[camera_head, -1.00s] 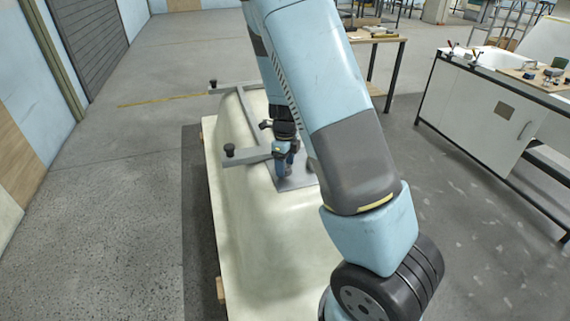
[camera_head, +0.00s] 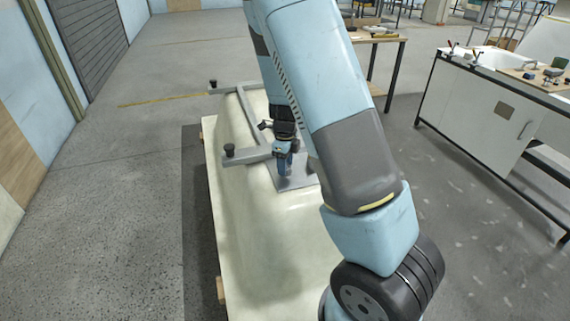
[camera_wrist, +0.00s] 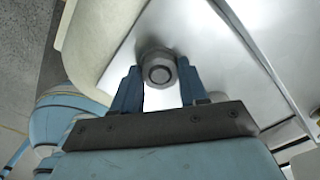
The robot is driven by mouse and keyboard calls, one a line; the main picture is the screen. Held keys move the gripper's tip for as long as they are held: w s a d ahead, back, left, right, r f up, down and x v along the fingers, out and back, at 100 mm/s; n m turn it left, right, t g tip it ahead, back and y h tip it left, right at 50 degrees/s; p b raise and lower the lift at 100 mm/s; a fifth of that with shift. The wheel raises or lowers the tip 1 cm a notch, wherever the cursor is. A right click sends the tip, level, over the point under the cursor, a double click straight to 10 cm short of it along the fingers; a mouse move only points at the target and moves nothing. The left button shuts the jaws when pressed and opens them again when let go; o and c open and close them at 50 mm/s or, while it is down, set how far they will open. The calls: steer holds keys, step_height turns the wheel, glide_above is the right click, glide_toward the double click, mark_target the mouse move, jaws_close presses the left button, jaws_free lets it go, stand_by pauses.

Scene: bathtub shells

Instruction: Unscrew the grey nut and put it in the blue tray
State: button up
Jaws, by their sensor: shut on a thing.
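The grey nut (camera_wrist: 158,66) is a round, dull metal piece on a threaded end, over a flat metal plate (camera_wrist: 235,45). In the wrist view the blue fingers of my gripper (camera_wrist: 159,72) stand on either side of the nut and are shut on it. In the head view my gripper (camera_head: 284,165) points down at the plate (camera_head: 298,182) on the pale tub shell (camera_head: 250,225). The nut itself is hidden there by the gripper. I cannot make out a blue tray in either view.
A grey metal frame (camera_head: 247,157) with black knobs lies across the shell, close to the left of my gripper. A white workbench (camera_head: 480,115) with several small items stands at the right. A wooden table (camera_head: 378,36) stands at the back. The floor at the left is clear.

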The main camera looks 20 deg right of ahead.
steer(key=n, duration=1.2)
steer(key=o, duration=1.2)
steer(key=shift+c, duration=0.8)
steer(key=m, duration=0.6)
steer(key=shift+m, duration=0.3)
steer(key=m, duration=0.6)
